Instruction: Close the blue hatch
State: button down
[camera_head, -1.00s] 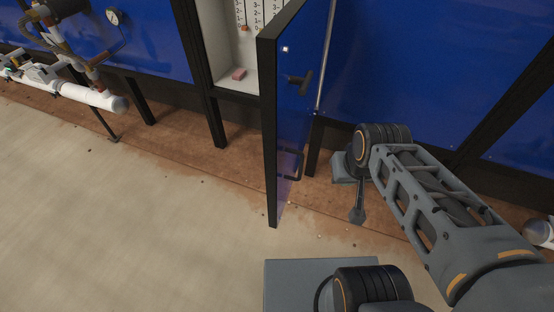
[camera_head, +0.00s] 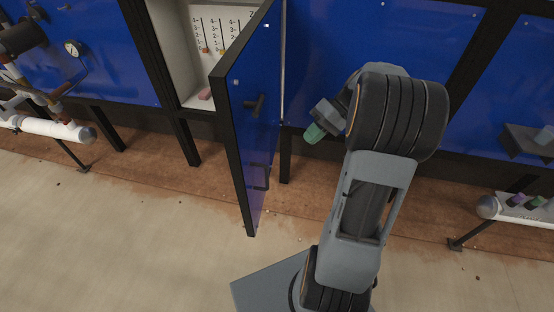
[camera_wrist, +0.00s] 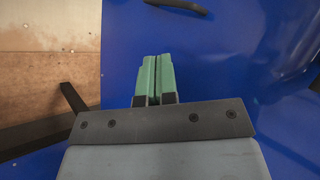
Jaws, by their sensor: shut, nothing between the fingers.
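The blue hatch (camera_head: 254,130) is a blue panel with a black frame. It stands swung open, out from the wall, left of my arm in the head view. A dark latch handle (camera_head: 255,105) and a lower dark pull handle (camera_head: 261,177) are on its right-hand face. My gripper (camera_head: 314,133) has green fingertips and is to the right of the hatch, apart from it in the head view. In the wrist view my gripper (camera_wrist: 153,79) is shut and empty in front of a blue surface, with a dark handle (camera_wrist: 178,6) at the top edge.
Behind the hatch is an open white compartment (camera_head: 181,42) with slider scales and a pink block (camera_head: 205,94). Blue wall panels (camera_head: 352,35) run behind my arm. White pipes (camera_head: 50,128) are at the left, and a pipe holder (camera_head: 520,207) at the right. Floor at the front left is clear.

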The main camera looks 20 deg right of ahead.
jog(key=a+r+p+x, duration=0.2)
jog(key=x, duration=1)
jog(key=shift+f, duration=0.1)
